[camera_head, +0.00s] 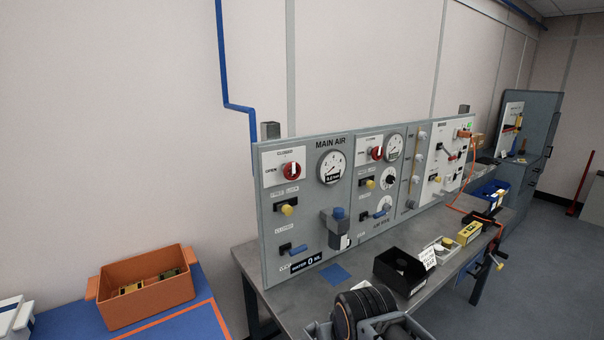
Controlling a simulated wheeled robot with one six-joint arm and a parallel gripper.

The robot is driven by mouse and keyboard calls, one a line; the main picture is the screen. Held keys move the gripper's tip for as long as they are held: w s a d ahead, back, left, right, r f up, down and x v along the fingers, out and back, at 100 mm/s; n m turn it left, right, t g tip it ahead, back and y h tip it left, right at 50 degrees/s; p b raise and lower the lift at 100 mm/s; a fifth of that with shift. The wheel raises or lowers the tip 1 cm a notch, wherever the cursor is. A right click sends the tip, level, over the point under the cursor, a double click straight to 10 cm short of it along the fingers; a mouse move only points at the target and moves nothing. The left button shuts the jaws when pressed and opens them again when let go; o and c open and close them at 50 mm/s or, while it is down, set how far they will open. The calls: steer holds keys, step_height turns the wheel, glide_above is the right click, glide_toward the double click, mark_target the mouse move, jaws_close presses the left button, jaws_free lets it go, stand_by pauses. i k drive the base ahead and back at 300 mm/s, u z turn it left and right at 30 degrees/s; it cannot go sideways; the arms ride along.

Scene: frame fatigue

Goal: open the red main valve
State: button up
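The red main valve (291,170) is a round red knob with a white bar, at the upper left of the grey panel section marked MAIN AIR (335,200). Its white bar stands roughly upright, towards the CLOSED label above it; the OPEN label is to its left. A similar red knob (377,153) sits on the section to the right. Dark rounded parts, probably of my arm, show at the bottom centre, below and well apart from the panel. My gripper's fingers are not in view.
The panel stands on a grey workbench (262,258). A round gauge (332,167) and a yellow knob (288,208) are near the valve. A black box (400,271) sits on the bench. An orange bin (147,290) stands at the left. The space before the valve looks clear.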

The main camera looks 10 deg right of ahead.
mark_target(289, 167)
steer(key=z, duration=0.4)
steer(key=i, duration=0.4)
steer(key=u, duration=1.35)
